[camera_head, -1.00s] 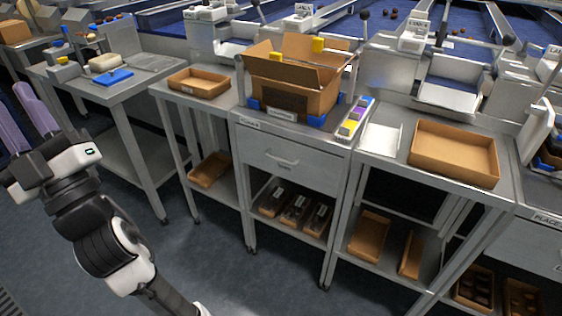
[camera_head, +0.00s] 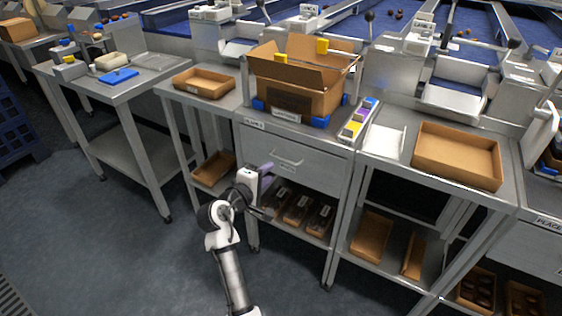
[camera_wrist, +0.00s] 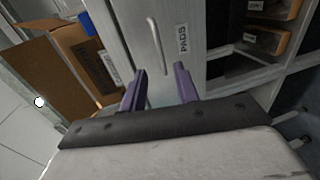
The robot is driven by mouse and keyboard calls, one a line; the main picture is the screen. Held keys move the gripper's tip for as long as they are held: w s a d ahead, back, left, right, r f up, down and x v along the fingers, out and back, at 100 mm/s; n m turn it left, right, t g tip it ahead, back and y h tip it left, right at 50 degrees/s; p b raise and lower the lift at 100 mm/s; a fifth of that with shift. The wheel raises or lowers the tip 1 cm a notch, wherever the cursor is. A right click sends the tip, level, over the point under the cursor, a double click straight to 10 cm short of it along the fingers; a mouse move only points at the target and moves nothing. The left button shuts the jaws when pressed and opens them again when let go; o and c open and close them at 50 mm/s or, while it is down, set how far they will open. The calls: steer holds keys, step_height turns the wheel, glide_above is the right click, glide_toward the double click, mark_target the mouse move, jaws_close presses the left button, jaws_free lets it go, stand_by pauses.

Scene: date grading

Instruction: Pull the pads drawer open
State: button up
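The pads drawer (camera_head: 318,174) is a grey metal drawer front under the worktop of the middle bench, and it looks closed. Its pale bar handle (camera_head: 287,157) is on the front; the handle also shows in the wrist view (camera_wrist: 153,42), beside a label reading PADS (camera_wrist: 183,39). My gripper (camera_head: 267,174) is just in front of the drawer, low and left of the handle in the head view. In the wrist view its two purple fingers (camera_wrist: 159,70) are apart and empty. The handle lies ahead of them, its near end appearing between the tips; contact is not visible.
An open cardboard carton (camera_head: 295,101) stands on the bench above the drawer. A shelf below holds several dark-filled boxes (camera_head: 297,210). A side bench (camera_head: 130,82) stands left and another bench with a shallow cardboard tray (camera_head: 455,180) stands right. The floor in front is clear.

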mark_target(283, 161)
steer(key=x, duration=0.8)
steer(key=shift+w+d+p, duration=0.15)
steer(key=shift+w+p, duration=0.2)
steer(key=shift+p, duration=0.05)
jaws_close()
